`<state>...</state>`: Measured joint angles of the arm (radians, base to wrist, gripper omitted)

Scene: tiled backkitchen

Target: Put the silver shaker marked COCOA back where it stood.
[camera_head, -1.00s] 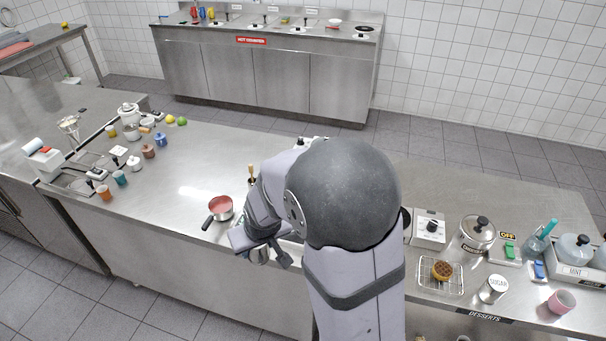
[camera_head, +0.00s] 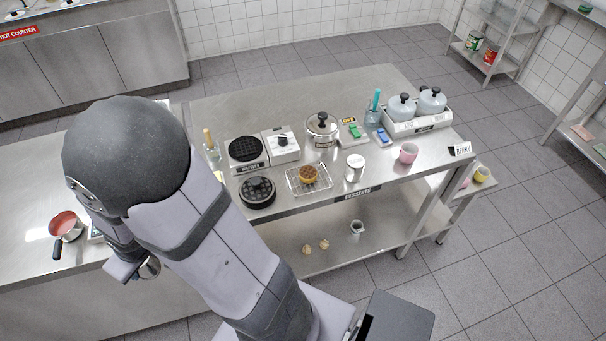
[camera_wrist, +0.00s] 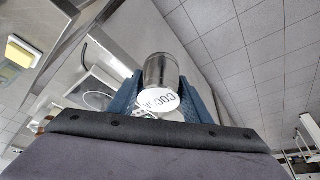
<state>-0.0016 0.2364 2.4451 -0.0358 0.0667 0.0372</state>
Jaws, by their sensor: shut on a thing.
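My gripper (camera_wrist: 160,88) is shut on the silver cocoa shaker (camera_wrist: 160,72), with blue fingers on both sides of it. The white end marked COCOA faces the wrist camera, and the lettering appears upside down. In the head view my gripper (camera_head: 136,272) is low at the left, by the front edge of the counter, with part of the metal shaker (camera_head: 150,268) showing. My arm hides much of the counter behind. A similar silver shaker (camera_head: 354,168) stands on the dessert table, right of the wire rack.
The dessert table (camera_head: 290,100) holds a waffle maker (camera_head: 246,152), a wire rack (camera_head: 306,184) with a waffle, a lidded pot (camera_head: 321,128), a pink cup (camera_head: 408,153) and a tray with two grey canisters (camera_head: 417,122). A red saucepan (camera_head: 66,226) is left of my arm. The table's back is clear.

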